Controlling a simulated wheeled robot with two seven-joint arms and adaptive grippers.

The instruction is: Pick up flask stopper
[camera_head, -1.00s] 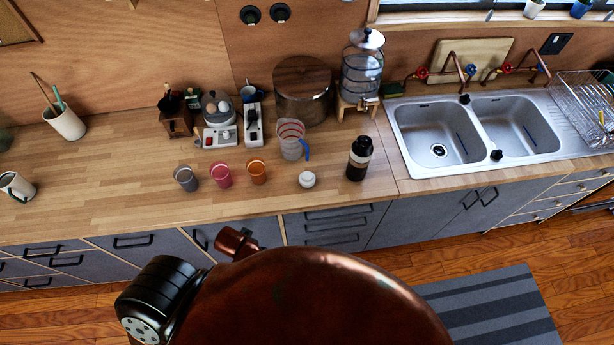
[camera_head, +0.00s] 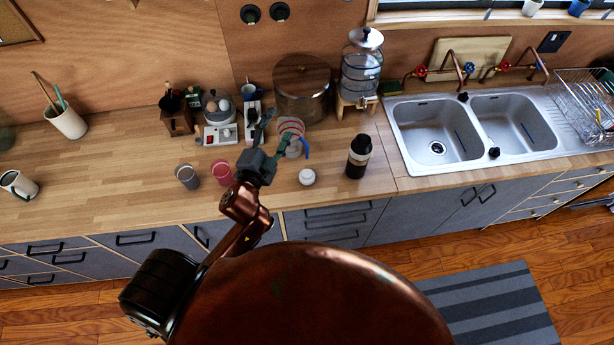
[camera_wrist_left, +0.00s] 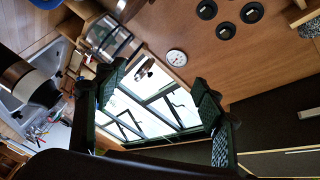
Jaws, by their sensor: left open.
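A dark flask (camera_head: 358,157) with a pale band and a black top (camera_head: 362,143) stands upright on the wooden counter, left of the sinks. A small round white piece (camera_head: 307,177) sits on the counter to its left; I cannot tell whether this or the flask's black top is the stopper. My left gripper (camera_head: 277,130) is open and empty above the counter, left of both, in front of the measuring jug. In the left wrist view the open fingers (camera_wrist_left: 160,92) frame the window, and the flask (camera_wrist_left: 22,80) shows at the left edge. My right gripper is not in view.
A clear measuring jug (camera_head: 292,128), a pink cup (camera_head: 222,173) and a grey cup (camera_head: 187,176) stand near the gripper. A large pot (camera_head: 303,85) and a glass dispenser (camera_head: 361,75) stand behind. The counter's left part is mostly clear.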

